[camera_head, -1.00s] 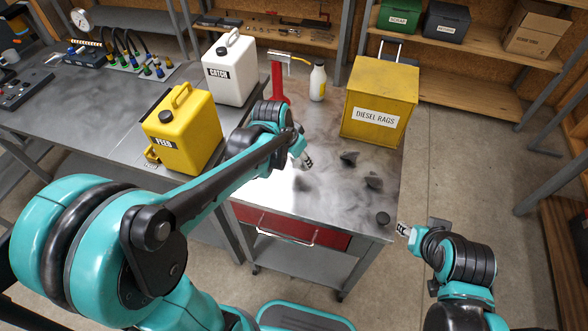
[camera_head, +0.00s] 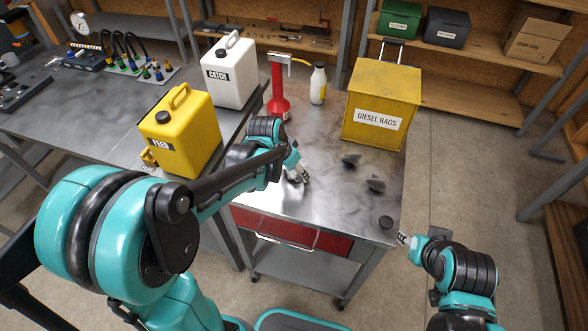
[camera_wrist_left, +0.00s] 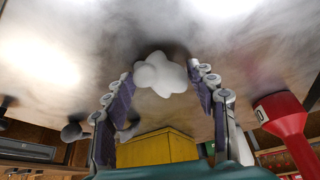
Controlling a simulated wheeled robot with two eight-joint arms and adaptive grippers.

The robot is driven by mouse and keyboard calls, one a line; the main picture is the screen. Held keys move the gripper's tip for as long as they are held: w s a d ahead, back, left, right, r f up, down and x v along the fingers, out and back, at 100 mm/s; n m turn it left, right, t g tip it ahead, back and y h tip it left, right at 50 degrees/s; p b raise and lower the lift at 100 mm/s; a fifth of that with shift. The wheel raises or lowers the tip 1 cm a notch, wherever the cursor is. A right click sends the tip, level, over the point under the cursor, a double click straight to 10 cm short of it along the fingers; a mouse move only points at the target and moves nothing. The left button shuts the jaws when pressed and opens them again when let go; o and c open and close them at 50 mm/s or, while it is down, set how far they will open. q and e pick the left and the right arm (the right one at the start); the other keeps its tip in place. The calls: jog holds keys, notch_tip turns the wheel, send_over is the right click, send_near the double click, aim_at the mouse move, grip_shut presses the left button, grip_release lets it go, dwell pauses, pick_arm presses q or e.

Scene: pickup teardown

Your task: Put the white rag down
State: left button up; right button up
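The white rag (camera_wrist_left: 160,75) is a small crumpled lump in the left wrist view, against the grey metal tabletop with a dark shadow around it. My left gripper (camera_wrist_left: 164,78) has its fingers spread on either side of the rag, with a visible gap on the right side. In the head view my left gripper (camera_head: 299,176) is low over the middle of the table (camera_head: 320,205); the rag is hard to make out there. My right gripper (camera_head: 403,239) is off the table's front right corner, too small to tell whether open or shut.
A yellow diesel rags bin (camera_head: 378,110) stands at the back right. Dark lumps (camera_head: 375,185) and a black round piece (camera_head: 386,222) lie on the right side.

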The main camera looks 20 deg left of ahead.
pick_arm(q)
jog(key=shift+r, duration=0.2)
jog(key=p+v, duration=0.5)
jog(key=v, duration=0.7)
jog(key=s+n+t+y, duration=0.1)
jog(key=s+n+t, duration=0.2)
jog(key=s, duration=1)
jog(key=shift+a+r+n+y, duration=0.3)
jog(key=shift+n+y, duration=0.1)
jog(key=shift+n, duration=0.6)
jog(key=shift+f+b, duration=0.65)
jog(key=shift+b, duration=0.15)
